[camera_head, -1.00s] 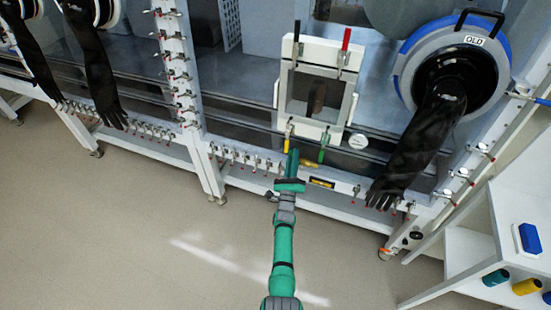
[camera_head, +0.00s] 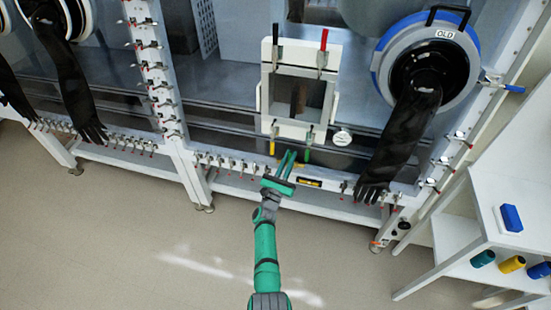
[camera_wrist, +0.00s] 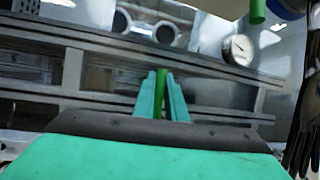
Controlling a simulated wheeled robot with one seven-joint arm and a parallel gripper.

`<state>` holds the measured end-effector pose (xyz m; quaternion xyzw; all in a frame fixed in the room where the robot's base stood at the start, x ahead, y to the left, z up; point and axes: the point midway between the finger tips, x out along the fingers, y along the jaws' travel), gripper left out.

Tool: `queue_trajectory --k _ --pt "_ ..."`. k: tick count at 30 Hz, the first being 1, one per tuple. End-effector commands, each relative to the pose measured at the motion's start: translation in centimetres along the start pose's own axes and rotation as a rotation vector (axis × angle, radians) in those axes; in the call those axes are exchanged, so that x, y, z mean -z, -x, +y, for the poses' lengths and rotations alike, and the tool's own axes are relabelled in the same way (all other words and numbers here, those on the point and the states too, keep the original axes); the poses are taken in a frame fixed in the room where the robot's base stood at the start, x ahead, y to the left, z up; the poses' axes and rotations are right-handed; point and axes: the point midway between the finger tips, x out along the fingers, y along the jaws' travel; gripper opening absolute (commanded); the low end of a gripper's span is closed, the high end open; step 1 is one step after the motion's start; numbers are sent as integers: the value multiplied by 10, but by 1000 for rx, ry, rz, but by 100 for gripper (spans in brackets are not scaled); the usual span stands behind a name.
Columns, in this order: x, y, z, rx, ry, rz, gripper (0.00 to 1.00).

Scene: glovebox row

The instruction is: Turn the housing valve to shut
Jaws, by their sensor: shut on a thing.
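My gripper (camera_head: 288,153) is at the lower front edge of the glovebox, just below the square white-framed housing (camera_head: 266,95). In the wrist view my two teal fingers (camera_wrist: 161,92) are closed around an upright dark green handle (camera_wrist: 161,78). I take this handle to be the valve's lever, but its body is hidden behind my gripper. In the head view the fingers cover most of that spot, so the lever's angle is hard to tell.
Black, red, yellow and green clamp levers (camera_head: 323,40) stick out around the housing. A limp black glove (camera_head: 403,135) hangs further right. White shelving (camera_head: 515,190) stands at right; the floor in front is clear.

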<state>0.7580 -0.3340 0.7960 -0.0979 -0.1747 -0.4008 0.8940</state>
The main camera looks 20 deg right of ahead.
Motion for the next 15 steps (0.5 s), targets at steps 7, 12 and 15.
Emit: queue_trajectory --k 7,12,15 --pt "13 0 -21 34 -12 26 0" --pt "13 -1 -22 36 -14 26 0" --pt "13 -1 -22 37 -14 26 0"
